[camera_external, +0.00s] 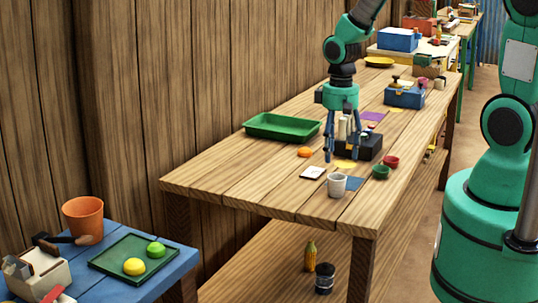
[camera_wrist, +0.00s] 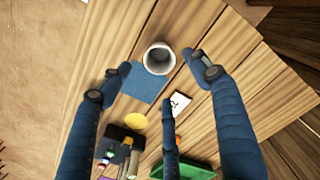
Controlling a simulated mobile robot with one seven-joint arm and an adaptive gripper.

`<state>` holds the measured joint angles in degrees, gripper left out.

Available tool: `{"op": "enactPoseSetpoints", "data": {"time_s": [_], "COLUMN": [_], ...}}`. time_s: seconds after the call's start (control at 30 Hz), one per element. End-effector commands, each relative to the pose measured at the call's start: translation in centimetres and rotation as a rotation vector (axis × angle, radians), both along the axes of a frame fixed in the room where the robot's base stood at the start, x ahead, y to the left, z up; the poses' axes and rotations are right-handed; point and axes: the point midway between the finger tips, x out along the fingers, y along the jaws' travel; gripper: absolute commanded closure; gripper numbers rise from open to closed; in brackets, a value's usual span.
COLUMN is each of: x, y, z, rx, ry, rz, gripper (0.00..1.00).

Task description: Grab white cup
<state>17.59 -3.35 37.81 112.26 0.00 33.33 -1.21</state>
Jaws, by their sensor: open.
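The white cup (camera_external: 336,186) stands upright near the front end of the long wooden table. In the wrist view the cup (camera_wrist: 158,60) is seen from above, its mouth open and its inside dark. My gripper (camera_external: 341,155) points down over the table, behind the cup in the external view. Its fingers are spread and empty. In the wrist view my gripper (camera_wrist: 157,72) has two fingertips at either side of the cup and a third finger lower down. The fingers look apart from the cup; the exact height is hard to tell.
A blue square (camera_wrist: 146,82) lies beside the cup, and a white card (camera_external: 312,172) is close by. Green (camera_external: 380,172) and red (camera_external: 391,162) bowls stand to the right. A dark box (camera_external: 370,147) is behind; a green tray (camera_external: 282,126) lies left. The table's front corner is bare.

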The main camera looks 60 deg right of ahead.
Motion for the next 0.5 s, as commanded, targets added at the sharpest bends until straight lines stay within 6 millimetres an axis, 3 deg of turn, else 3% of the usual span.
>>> {"op": "enactPoseSetpoints", "data": {"time_s": [0.2,0.5], "x": [-0.1,0.0], "y": [0.0,0.0], "z": [-3.6,-5.9], "rx": [0.001,0.0], "ry": [0.002,0.0], "rz": [0.0,0.0], "gripper": [0.38,0.38]}}
